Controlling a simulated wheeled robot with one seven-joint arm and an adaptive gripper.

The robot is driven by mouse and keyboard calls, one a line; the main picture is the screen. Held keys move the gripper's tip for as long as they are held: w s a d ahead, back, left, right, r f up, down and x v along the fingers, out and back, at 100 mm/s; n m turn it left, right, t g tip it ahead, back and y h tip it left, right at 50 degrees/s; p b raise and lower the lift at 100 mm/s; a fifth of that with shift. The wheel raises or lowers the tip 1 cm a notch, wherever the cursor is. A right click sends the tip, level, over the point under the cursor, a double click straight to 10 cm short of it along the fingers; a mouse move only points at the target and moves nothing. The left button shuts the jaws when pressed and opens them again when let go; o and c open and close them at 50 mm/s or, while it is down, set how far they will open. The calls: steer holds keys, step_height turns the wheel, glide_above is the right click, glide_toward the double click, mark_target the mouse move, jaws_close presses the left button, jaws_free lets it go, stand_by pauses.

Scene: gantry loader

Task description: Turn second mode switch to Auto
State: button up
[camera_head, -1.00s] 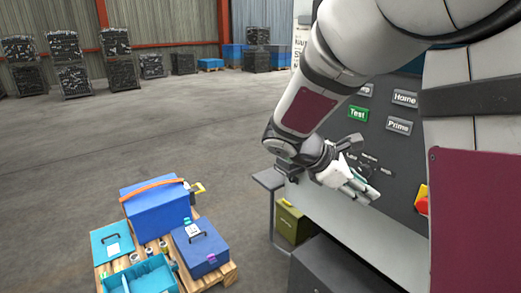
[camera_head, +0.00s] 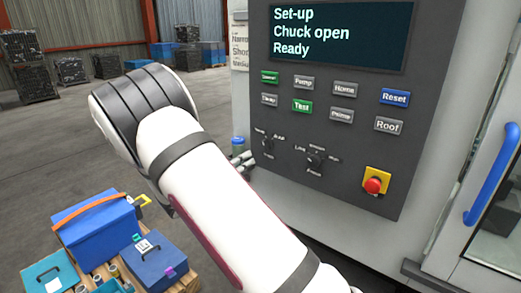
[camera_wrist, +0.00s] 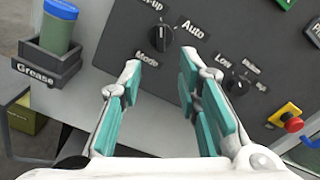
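The mode switch (camera_wrist: 160,34) is a black rotary knob on the dark panel, with "Auto" to its right, a label ending "-up" at its upper left and "Mode" below. In the head view the same knob (camera_head: 267,144) sits at the panel's lower left. The screen (camera_head: 340,33) reads "Set-up, Chuck open, Ready". In the head view my arm partly hides the gripper (camera_head: 243,160).
Another knob (camera_head: 316,159), with "Low" beside it, is right of the mode switch. A red emergency button (camera_head: 373,185) and several push buttons share the panel. A loaded pallet (camera_head: 183,285) stands lower left.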

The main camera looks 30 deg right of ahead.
mark_target(265, 148)
steer(key=p+x, duration=0.1)
steer(key=x, duration=0.9)
steer(key=shift+d, duration=0.3)
steer(key=shift+c, duration=0.6)
jaws_close()
